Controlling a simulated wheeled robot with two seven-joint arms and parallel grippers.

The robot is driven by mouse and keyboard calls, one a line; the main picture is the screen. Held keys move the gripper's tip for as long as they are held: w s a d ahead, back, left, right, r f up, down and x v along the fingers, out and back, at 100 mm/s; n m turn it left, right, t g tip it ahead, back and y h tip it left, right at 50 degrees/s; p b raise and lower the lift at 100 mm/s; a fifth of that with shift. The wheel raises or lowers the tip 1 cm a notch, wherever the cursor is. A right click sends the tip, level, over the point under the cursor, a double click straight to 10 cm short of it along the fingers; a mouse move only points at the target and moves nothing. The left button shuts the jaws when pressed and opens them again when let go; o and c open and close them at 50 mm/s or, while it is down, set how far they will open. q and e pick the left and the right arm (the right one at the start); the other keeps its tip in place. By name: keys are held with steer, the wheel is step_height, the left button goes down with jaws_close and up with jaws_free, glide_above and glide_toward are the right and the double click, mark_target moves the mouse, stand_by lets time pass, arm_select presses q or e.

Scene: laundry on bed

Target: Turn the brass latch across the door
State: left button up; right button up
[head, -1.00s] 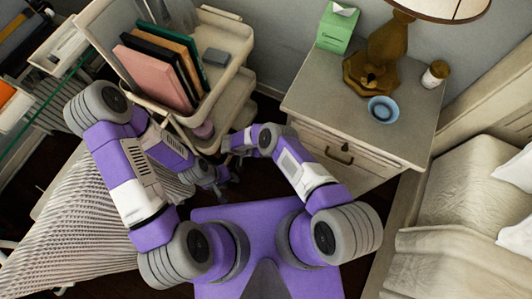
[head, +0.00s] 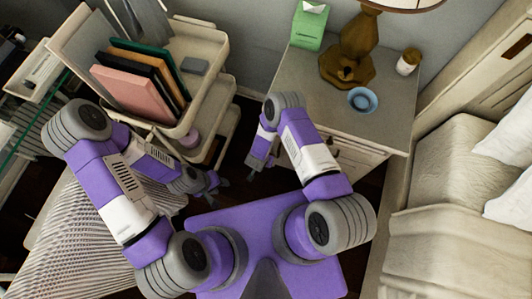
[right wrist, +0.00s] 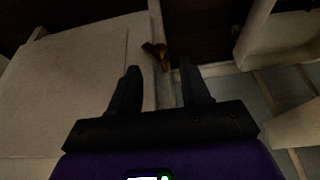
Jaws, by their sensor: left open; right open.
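A brass latch (right wrist: 156,54) shows in the right wrist view, small and dark gold, at the edge of a pale door panel (right wrist: 75,75). It lies ahead of the fingertips, roughly between them in the picture; I cannot tell the distance. My right gripper (right wrist: 158,70) is open, with nothing between its two black fingers. In the head view my right gripper (head: 261,166) points down at the front of the nightstand (head: 300,75), and the latch cannot be made out there. My left gripper (head: 216,182) is open and empty, low beside the cart.
A pale cart (head: 205,95) with upright books (head: 140,85) stands left of the nightstand. On the nightstand are a brass lamp (head: 350,55), a blue bowl (head: 362,100), a small jar (head: 408,61) and a green tissue box (head: 309,25). A bed (head: 450,190) stands on the right.

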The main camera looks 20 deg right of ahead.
steer(key=b+x, duration=0.2)
steer(key=x, duration=0.4)
steer(key=shift+w+f, duration=0.1)
jaws_close()
